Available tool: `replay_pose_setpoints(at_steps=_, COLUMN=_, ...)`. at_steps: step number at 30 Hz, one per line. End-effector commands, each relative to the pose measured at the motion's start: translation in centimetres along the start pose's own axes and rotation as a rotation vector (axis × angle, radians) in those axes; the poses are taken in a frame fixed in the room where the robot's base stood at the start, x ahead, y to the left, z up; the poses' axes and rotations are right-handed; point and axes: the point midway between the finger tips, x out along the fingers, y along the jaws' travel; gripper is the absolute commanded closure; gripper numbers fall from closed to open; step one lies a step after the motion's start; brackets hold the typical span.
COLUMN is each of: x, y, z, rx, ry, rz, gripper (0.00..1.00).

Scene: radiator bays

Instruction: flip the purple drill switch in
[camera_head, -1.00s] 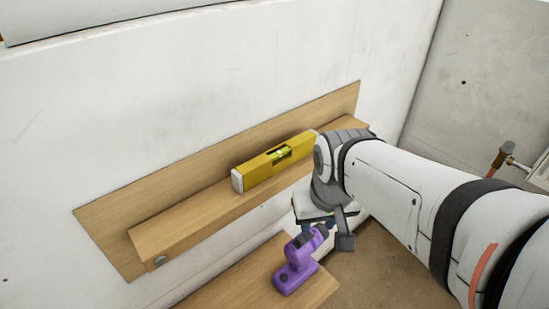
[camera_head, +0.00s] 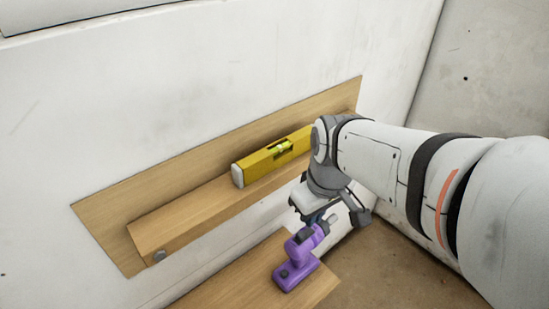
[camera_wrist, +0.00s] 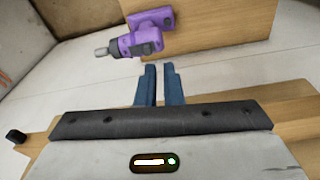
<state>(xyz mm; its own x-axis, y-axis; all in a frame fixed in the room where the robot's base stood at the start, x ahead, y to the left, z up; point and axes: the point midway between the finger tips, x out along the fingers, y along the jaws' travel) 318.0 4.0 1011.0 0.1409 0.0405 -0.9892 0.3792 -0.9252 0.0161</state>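The purple drill (camera_head: 297,262) stands on the lower wooden board, with its dark and grey nose pointing up and right in the head view. In the wrist view the drill (camera_wrist: 150,35) is above and left of my fingertips, apart from them. Its switch is too small to make out. My gripper (camera_wrist: 160,68) has two blue fingers close together with only a narrow gap and nothing between them. In the head view my gripper (camera_head: 314,218) is behind the drill's top, and its fingertips are mostly hidden.
A yellow spirit level (camera_head: 272,161) lies on the upper wooden ledge (camera_head: 180,225) against the white wall. The lower wooden board (camera_head: 240,284) has bare room left of the drill. Brown floor (camera_head: 400,265) is clear at the right.

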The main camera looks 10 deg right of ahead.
Motion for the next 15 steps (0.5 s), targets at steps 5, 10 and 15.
replay_pose_setpoints(at_steps=5, x=1.8, y=0.2, z=-1.0, rx=-0.292, ry=-0.038, rz=-0.065, gripper=1.0)
replay_pose_setpoints(at_steps=10, x=3.1, y=0.4, z=-2.0, rx=-0.576, ry=-0.047, rz=-0.136, gripper=1.0)
replay_pose_setpoints(at_steps=15, x=4.6, y=0.6, z=-3.0, rx=-0.857, ry=-0.032, rz=-0.213, gripper=1.0)
